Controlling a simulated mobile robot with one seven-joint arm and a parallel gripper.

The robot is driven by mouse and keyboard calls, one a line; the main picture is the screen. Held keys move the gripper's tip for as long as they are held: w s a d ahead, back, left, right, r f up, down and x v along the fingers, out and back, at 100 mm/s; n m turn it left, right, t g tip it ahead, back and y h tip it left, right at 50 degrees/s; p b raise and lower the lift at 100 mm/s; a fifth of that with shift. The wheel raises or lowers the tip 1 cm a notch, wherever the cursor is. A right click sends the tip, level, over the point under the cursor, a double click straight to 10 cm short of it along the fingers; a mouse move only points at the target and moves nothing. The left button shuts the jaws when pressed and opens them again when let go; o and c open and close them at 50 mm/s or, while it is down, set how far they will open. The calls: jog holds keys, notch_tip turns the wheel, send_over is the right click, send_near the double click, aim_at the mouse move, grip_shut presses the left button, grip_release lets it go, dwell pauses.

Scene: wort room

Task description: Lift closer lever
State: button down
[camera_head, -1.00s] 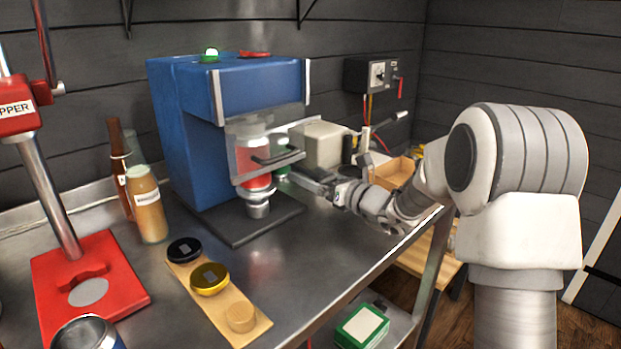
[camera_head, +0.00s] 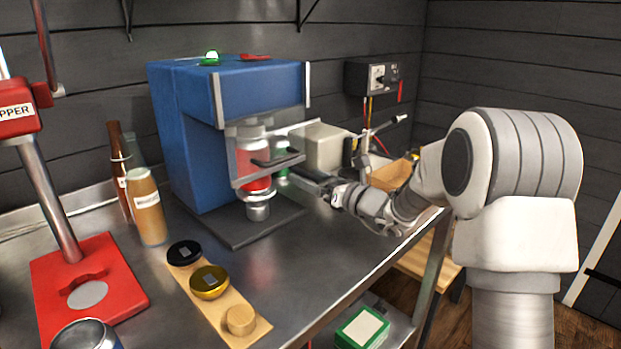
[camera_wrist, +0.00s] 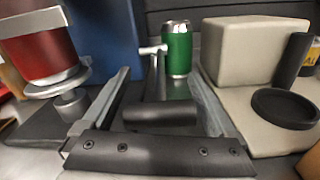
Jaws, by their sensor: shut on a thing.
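The closer is the blue machine (camera_head: 185,130) on the steel bench. Its lever has a black grip (camera_wrist: 160,113), which lies crosswise between my fingers in the wrist view. My gripper (camera_head: 300,174) is just right of the machine's can stand and is shut on this grip; the wrist view shows both fingers (camera_wrist: 160,88) beside it. In the head view the grip is largely hidden by my fingers. A red can (camera_head: 250,160) stands on the closer's round lifting plate (camera_wrist: 58,88), behind a clear guard with a black handle (camera_head: 274,160).
A green can (camera_wrist: 177,48) stands just beyond my fingers. A beige box (camera_head: 322,146) is behind my gripper. Bottles (camera_head: 147,205), a wooden strip with lids (camera_head: 228,318) and a red capper (camera_head: 85,285) are at the left.

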jog(key=shift+r+g+p, duration=0.3)
jog(key=shift+r+p, duration=0.3)
jog(key=shift+p, duration=0.55)
notch_tip(320, 180, up, 2)
jog(key=g+h+p, duration=0.1)
jog(key=h+p, duration=0.1)
jog(key=p, duration=0.5)
jog(key=shift+a+r, duration=0.1)
jog(key=shift+r, duration=0.05)
jog(key=shift+w+a+r, duration=0.1)
jog(key=shift+w+r, duration=0.1)
jog(key=shift+r, duration=0.3)
